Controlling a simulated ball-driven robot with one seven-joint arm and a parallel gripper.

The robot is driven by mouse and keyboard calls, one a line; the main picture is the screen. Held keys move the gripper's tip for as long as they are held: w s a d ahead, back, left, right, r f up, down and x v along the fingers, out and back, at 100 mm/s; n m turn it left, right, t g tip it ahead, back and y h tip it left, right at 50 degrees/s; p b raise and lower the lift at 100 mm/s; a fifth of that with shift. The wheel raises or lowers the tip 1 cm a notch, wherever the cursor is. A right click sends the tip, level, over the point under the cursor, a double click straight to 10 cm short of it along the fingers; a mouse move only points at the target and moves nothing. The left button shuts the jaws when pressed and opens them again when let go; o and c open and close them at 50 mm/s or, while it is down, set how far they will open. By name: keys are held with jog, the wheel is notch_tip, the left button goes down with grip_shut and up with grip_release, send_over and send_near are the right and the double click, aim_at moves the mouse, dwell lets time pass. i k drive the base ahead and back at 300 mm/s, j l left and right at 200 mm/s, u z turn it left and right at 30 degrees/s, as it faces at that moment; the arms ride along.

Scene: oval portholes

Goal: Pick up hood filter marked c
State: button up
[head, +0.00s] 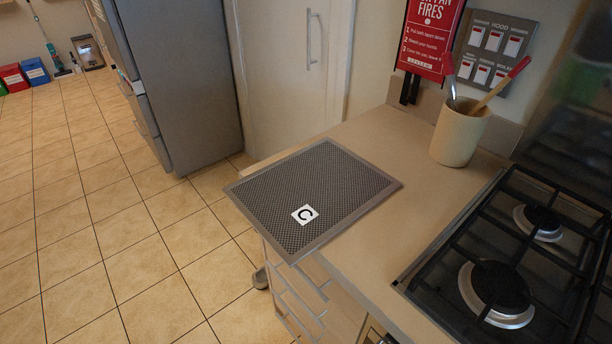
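The hood filter marked C (335,182) is a flat, rectangular grey mesh panel with a pale metal frame. A white label with a black C (305,215) sits near its front edge. The filter lies flat on the beige counter (385,250), and its left side and front left corner stick out past the counter's edge. Nothing lies on top of it. My gripper is not in the head view.
A gas hob (510,270) with black grates is at the right. A grey fridge (180,80) and white door (290,60) are at the back. Open tiled floor (90,220) lies to the left.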

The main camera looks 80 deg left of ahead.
aim_at(297, 201)
jog(key=u, duration=1.9)
